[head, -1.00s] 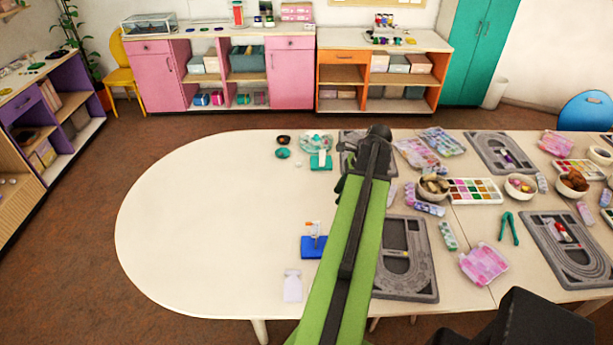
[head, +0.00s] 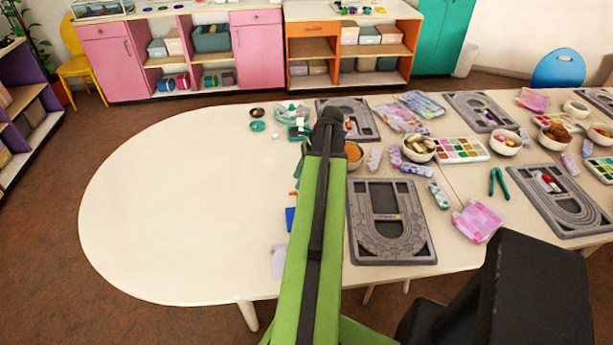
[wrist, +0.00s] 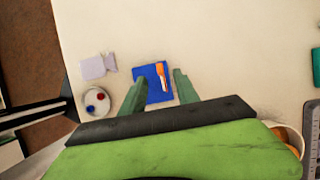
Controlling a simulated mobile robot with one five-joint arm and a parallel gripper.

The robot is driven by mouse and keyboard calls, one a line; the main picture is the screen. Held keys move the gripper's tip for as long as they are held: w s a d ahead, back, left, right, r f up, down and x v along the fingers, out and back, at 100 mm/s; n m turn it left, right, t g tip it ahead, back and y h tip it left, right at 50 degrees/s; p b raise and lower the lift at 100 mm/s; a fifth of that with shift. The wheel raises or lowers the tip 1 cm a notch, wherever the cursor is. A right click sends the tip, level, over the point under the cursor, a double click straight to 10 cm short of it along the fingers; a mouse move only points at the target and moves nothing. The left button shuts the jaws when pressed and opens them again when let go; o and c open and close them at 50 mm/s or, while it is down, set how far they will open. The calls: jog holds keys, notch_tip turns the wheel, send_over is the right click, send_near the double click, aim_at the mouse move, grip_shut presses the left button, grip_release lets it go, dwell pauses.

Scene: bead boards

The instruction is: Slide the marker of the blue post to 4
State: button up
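The blue post has a flat blue base (wrist: 143,74) with a pale upright and an orange marker (wrist: 159,69) near its upper end in the wrist view. In the head view, only a sliver of the blue base (head: 290,219) and a bit of orange marker (head: 294,194) show at the left edge of my arm. My gripper (wrist: 159,78) is open and empty. Its two greenish fingers appear on either side of the blue base in the wrist view, but I cannot tell their height above it. No scale numbers are readable.
A pale tag-like piece (wrist: 97,66) and a small dish with red and blue beads (wrist: 96,101) lie left of the base. A grey bead board (head: 391,250) and an orange-filled bowl (head: 353,155) are right of my arm. The table's left half (head: 170,200) is clear.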

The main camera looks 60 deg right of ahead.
aim_at(296, 195)
jog(key=b+x, duration=0.3)
jog(key=x, duration=0.2)
jog(key=shift+f, duration=0.1)
jog(key=shift+c, duration=0.3)
grip_shut()
jog(key=shift+f, duration=0.1)
jog(key=shift+f+b, duration=2.35)
jog(key=shift+b, duration=0.25)
jog(key=shift+o, duration=0.2)
grip_release()
